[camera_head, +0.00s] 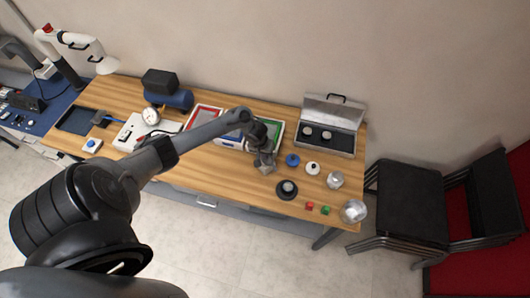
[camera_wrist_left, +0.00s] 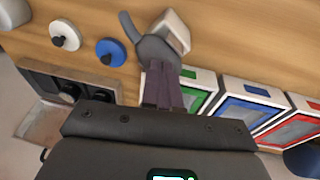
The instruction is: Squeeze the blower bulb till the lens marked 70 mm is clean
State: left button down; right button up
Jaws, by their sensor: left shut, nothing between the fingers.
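My left gripper (camera_head: 264,160) points down at the bench, in front of the green-lined tray. In the left wrist view its fingers (camera_wrist_left: 162,92) are shut with nothing held between them. Just past the fingertips is a grey rounded body with a curved nozzle, which looks like the blower bulb (camera_wrist_left: 152,47); a pale block (camera_wrist_left: 176,30) is beside it. The fingers overlap its near part, so I cannot tell whether they touch. Lenses (camera_head: 326,135) sit in the open case, and a round dark holder (camera_head: 287,190) stands at the front. No 70 mm marking is readable. My right gripper is out of view.
The open metal case (camera_head: 345,143) is at the back right. Red and green buttons (camera_head: 318,208) are near the front edge. Coloured trays (camera_head: 205,116) lie behind the forearm.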

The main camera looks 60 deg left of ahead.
pick_arm(q)
jog(key=r+p, duration=0.4)
jog(key=shift+s, duration=0.35)
notch_tip(320, 180, up, 9)
jog(key=s, duration=0.2)
jog(key=shift+w+f, duration=0.1)
